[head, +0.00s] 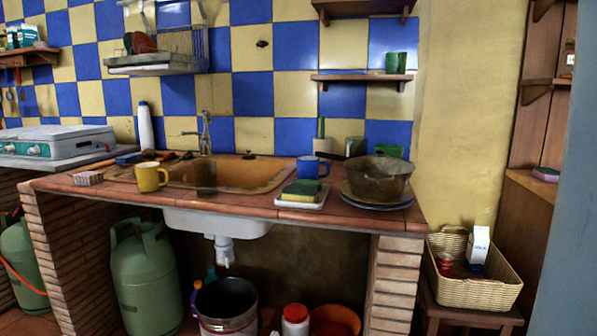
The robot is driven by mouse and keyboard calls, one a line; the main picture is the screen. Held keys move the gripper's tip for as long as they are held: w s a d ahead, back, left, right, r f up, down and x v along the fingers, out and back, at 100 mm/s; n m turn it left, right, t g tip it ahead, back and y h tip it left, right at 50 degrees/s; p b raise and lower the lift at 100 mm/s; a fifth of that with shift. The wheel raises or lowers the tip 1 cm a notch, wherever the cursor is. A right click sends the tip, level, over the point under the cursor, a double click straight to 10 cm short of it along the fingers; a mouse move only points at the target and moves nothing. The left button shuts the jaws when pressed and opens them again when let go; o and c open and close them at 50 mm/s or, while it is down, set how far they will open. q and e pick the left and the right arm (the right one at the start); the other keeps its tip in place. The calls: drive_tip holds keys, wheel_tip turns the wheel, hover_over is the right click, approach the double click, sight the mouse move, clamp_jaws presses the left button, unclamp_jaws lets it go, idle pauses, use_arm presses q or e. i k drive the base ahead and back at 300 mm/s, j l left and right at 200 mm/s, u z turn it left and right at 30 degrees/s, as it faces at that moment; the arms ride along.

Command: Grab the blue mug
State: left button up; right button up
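The blue mug (309,167) stands upright on the tiled brick counter (250,201), right of the sink and just behind a sponge on a white dish. A bit of its lower part is hidden by the sponge. A yellow mug (150,177) stands on the same counter, left of the sink. Neither of my grippers shows in the head view.
A metal pan (377,178) on plates stands right of the blue mug. The green-and-yellow sponge (301,189) sits in front of it. The sink basin (245,172) lies to its left. A wicker basket (470,288) stands lower right, and a green gas bottle (146,275) below the counter.

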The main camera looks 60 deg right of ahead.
sight(307, 167)
drive_tip(key=l+z, duration=0.1)
drive_tip(key=z, duration=1.25)
